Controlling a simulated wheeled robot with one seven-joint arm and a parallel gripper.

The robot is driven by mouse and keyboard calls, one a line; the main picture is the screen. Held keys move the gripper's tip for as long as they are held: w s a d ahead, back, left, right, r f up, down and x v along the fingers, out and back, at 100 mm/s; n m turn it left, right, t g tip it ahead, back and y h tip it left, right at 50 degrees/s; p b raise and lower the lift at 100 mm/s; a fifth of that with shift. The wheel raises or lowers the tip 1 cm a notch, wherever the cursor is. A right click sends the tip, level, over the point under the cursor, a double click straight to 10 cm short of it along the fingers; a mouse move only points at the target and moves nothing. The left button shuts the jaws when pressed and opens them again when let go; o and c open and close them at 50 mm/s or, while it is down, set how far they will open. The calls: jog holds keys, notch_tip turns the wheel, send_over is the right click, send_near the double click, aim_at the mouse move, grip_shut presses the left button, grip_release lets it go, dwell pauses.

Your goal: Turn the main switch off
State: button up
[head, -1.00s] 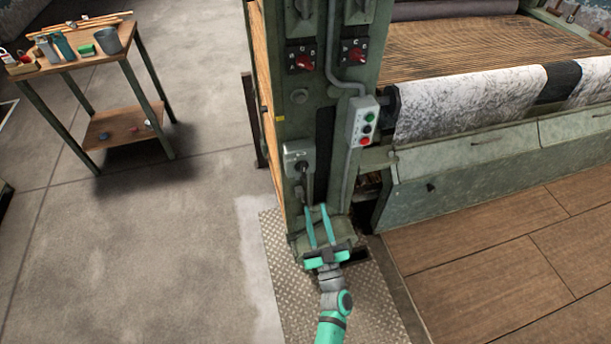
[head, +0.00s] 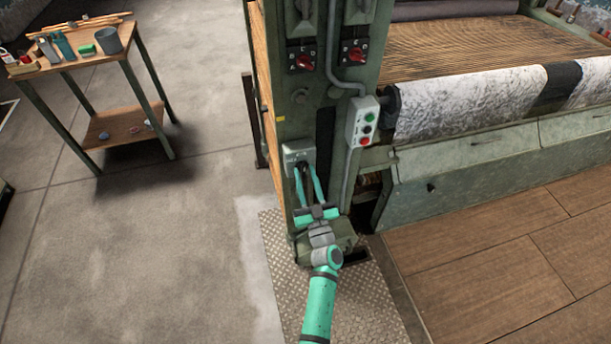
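A small grey switch box (head: 298,152) is mounted low on the front of the green machine column; I take it to be the main switch. Its dark handle is now mostly hidden by my gripper, so its position cannot be read. My gripper (head: 306,174) has its two teal fingers apart, pointing up the column at the box. The fingertips reach the box's lower part, one on each side of the dark handle. Whether they touch it cannot be told.
Two red rotary knobs (head: 303,62) (head: 353,54) sit higher on the column. A wooden tool table (head: 113,66) stands left; floor between is clear.

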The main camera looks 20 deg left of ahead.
jog(key=shift+w, duration=0.1)
jog(key=shift+c, duration=0.6)
grip_shut()
jog(key=shift+n+y, duration=0.3)
jog(key=shift+n, duration=0.3)
jog(key=n+g+y, duration=0.1)
jog(key=n, duration=0.1)
jog(key=n+g+y, duration=0.1)
jog(key=n, duration=0.2)
jog(key=n+g, duration=0.1)
jog(key=n, duration=0.2)
jog(key=shift+a+g+y, duration=0.15)
jog(key=shift+g+y, duration=0.25)
jog(key=n+g, duration=0.1)
jog(key=n, duration=0.3)
jog(key=n+g, duration=0.2)
jog(key=n, duration=0.2)
jog(key=shift+s+a+f, duration=0.15)
jog(key=shift+s+f, duration=0.05)
jog(key=n+g, duration=0.1)
jog(key=n, duration=0.1)
jog(key=n+g+h, duration=0.1)
jog(key=n, duration=0.2)
jog(key=shift+f, duration=0.15)
jog(key=shift+o, duration=0.6)
grip_release()
